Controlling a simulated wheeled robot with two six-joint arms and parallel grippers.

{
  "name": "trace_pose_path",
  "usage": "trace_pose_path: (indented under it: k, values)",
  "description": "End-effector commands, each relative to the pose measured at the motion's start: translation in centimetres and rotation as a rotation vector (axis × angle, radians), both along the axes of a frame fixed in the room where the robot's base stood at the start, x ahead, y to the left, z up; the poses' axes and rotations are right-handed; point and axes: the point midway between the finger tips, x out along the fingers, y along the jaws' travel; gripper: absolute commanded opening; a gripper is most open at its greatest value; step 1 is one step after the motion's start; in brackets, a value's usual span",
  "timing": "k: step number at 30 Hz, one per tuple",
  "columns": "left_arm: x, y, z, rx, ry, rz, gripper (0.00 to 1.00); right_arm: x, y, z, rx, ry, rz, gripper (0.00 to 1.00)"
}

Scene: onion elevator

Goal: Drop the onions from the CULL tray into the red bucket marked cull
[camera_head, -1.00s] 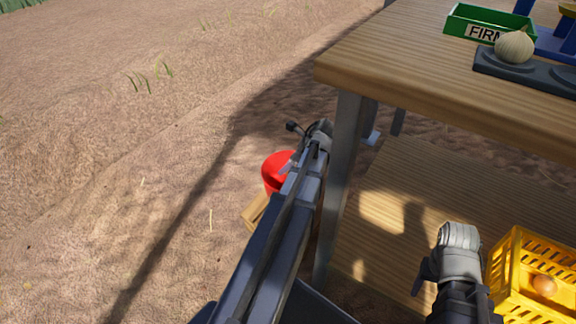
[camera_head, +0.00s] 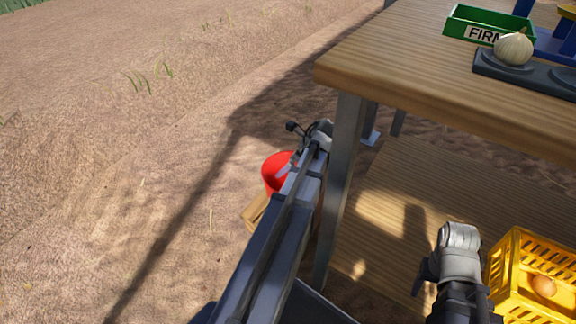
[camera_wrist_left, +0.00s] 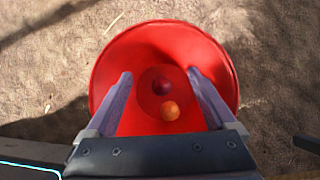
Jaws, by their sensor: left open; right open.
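The red bucket (camera_head: 274,172) stands low beside the left table leg, partly hidden by my left arm. In the left wrist view the bucket (camera_wrist_left: 150,45) is seen from above. No tray marked CULL and no bucket marking can be read.
A yellow crate (camera_head: 505,270) with a brown onion (camera_head: 543,285) sits on the lower shelf (camera_head: 385,215). On the tabletop (camera_head: 400,60) are a green tray marked FIRM (camera_head: 460,22), a pale onion (camera_head: 513,48) and a dark holder (camera_head: 500,72). The ground left is open.

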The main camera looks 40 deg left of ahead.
Motion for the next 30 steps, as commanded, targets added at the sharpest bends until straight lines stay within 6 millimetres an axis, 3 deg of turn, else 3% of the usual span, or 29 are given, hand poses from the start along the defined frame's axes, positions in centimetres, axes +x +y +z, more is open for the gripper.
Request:
trace_pose_path:
  k: [14,30]
  values:
    - [0.0,0.0,6.8,0.0,0.0,0.0,0.89,0.0,0.0,6.8,0.0,0.0,0.0,0.61]
    - [0.0,0.0,6.7,0.0,0.0,0.0,0.89,0.0,0.0,6.8,0.0,0.001,0.0,0.61]
